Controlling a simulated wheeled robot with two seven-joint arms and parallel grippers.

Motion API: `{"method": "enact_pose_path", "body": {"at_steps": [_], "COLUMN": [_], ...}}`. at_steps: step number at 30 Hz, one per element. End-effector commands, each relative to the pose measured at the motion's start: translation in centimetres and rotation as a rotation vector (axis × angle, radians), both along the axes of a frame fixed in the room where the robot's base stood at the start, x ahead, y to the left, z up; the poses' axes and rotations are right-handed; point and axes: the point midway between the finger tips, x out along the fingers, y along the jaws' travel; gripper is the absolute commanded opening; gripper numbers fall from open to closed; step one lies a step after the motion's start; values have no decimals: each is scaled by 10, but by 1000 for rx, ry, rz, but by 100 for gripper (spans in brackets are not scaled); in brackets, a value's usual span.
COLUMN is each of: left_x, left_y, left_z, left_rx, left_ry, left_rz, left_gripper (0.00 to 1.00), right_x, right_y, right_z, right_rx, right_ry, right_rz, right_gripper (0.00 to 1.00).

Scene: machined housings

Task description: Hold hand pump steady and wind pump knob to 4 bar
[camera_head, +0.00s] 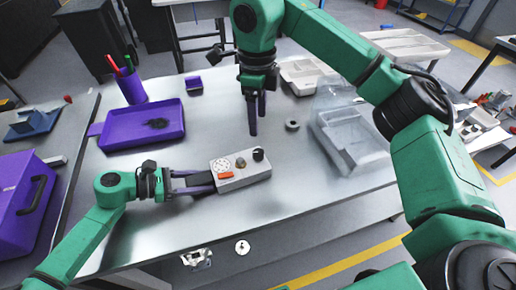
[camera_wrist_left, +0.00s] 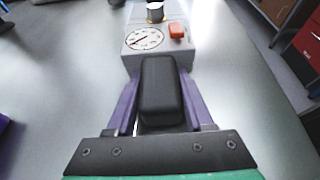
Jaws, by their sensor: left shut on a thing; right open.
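The hand pump (camera_head: 243,180) is a light grey box lying on the metal table. Its top carries a white round gauge (camera_head: 221,166), an orange-red part (camera_head: 225,175), a brass-coloured fitting (camera_head: 240,162) and a black knob (camera_head: 258,154) at the right end. My left gripper (camera_head: 208,182) is shut on the pump's left end, where a black grip (camera_wrist_left: 162,90) lies between the purple fingers. The gauge (camera_wrist_left: 143,39) is larger in the left wrist view, but I cannot read its value surely. My right gripper (camera_head: 258,120) is open and empty, fingers down, above and behind the knob.
A purple tray (camera_head: 110,133) with a dark item and a purple pen cup (camera_head: 132,90) stand at the left back. A grey ring (camera_head: 292,125) lies right of my right gripper, near a clear bin (camera_head: 345,125). The table in front of the pump is clear.

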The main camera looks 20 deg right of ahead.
Motion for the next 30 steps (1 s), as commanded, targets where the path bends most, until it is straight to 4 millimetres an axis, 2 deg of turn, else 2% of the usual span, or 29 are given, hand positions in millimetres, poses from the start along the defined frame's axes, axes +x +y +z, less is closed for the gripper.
{"method": "enact_pose_path", "body": {"at_steps": [4, 7, 15, 19, 23, 29, 30], "left_x": [0, 0, 0, 0, 0, 0, 0], "left_y": [0, 0, 0, 0, 0, 0, 0], "left_z": [0, 0, 0, 0, 0, 0, 0], "left_rx": [-1, -1, -1, -1, -1, -1, -1], "left_ry": [0, 0, 0, 0, 0, 0, 0], "left_rz": [0, 0, 0, 0, 0, 0, 0], "left_gripper": [0, 0, 0, 0, 0, 0, 0], "right_x": [2, 1, 1, 1, 1, 2, 2], "right_y": [-2, -2, -2, -2, -2, -2, -2], "right_z": [-4, -17, -85, -109, -119, -120, -120], "right_rx": [16, 14, 14, 14, 14, 13, 13], "right_ry": [12, 13, 14, 13, 11, 10, 10], "right_rz": [86, 89, 87, 87, 87, 86, 86], "right_gripper": [69, 69, 69, 69, 69, 69, 61]}}
